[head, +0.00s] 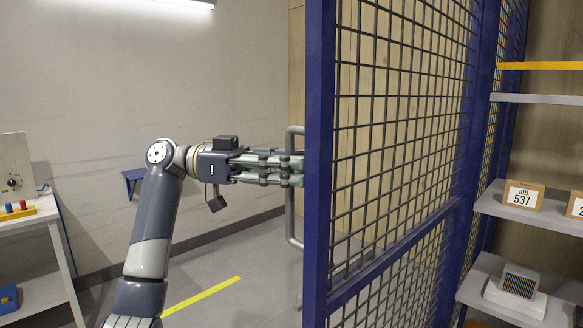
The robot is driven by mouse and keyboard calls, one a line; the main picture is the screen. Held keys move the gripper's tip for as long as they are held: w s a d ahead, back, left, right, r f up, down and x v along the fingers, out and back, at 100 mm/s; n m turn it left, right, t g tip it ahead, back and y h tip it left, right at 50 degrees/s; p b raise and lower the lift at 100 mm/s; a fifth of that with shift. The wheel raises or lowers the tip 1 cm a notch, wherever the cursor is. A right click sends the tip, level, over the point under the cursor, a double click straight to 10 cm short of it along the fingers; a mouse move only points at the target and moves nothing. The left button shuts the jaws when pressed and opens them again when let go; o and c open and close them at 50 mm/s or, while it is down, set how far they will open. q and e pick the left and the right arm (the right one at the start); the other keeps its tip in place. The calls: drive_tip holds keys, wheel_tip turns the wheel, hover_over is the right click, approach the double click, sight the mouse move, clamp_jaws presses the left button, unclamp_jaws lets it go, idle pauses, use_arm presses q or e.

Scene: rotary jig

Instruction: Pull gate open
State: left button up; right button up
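The gate (319,130) is a dark blue frame with wire mesh, filling the middle and right of the head view. A grey vertical bar handle (291,222) stands off the left edge of its frame. My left gripper (292,170) reaches in from the left at the upper part of the handle. Its straight fingers overlap the bar and hide a stretch of it, with the tips close to the frame. I cannot tell whether the fingers are closed on the bar. My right gripper is out of view.
Shelves (528,215) with a labelled box (522,195) and a grey-white device (517,287) stand at the right. A workbench (30,217) with red and blue knobs stands at the left. A yellow line (203,295) marks the otherwise clear floor left of the gate.

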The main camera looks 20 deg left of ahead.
use_arm(q)
drive_tip(key=v, duration=1.2)
drive_tip(key=shift+s, duration=0.1)
